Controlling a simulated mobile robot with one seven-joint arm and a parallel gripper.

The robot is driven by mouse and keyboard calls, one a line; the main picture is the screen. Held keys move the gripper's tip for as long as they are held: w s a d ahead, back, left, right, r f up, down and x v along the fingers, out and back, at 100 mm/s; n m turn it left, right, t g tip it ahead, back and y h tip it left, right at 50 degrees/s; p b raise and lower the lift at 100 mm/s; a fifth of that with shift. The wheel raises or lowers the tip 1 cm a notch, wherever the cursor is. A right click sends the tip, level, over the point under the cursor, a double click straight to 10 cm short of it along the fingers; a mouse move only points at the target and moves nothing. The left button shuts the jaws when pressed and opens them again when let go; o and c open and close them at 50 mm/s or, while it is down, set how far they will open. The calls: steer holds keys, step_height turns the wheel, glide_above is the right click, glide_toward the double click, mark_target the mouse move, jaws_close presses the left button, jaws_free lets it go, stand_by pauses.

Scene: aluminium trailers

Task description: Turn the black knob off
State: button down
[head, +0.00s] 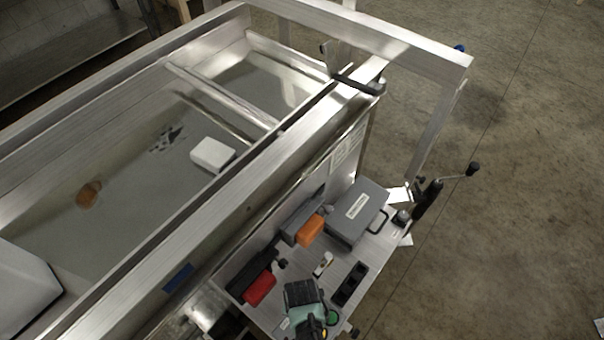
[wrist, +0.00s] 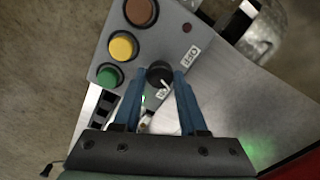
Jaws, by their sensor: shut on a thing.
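The black knob (wrist: 156,71) sits on a grey control panel (wrist: 107,52) in the wrist view. My gripper (wrist: 159,76) has its two blue fingers on either side of the knob, shut on it. A white mark on the knob faces the lower right of the picture. The OFF label (wrist: 190,57) lies to the upper right of the knob. Another label below the knob is partly hidden between the fingers and hard to read. In the head view, my teal gripper body is at the bottom and the knob is hidden.
Green (wrist: 110,76), yellow (wrist: 123,46) and brown (wrist: 141,12) buttons line the panel left of the knob. In the head view, a grey case (head: 357,213), an orange block (head: 309,230), a red block (head: 259,289) and a black tray (head: 349,284) lie on the trailer's metal shelf nearby.

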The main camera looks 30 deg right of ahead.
steer(key=n, duration=1.2)
steer(key=shift+n, duration=0.3)
stand_by(0.4)
steer(key=shift+c, duration=2.2)
jaws_free()
step_height(320, 180, up, 13)
steer(key=p, duration=0.1)
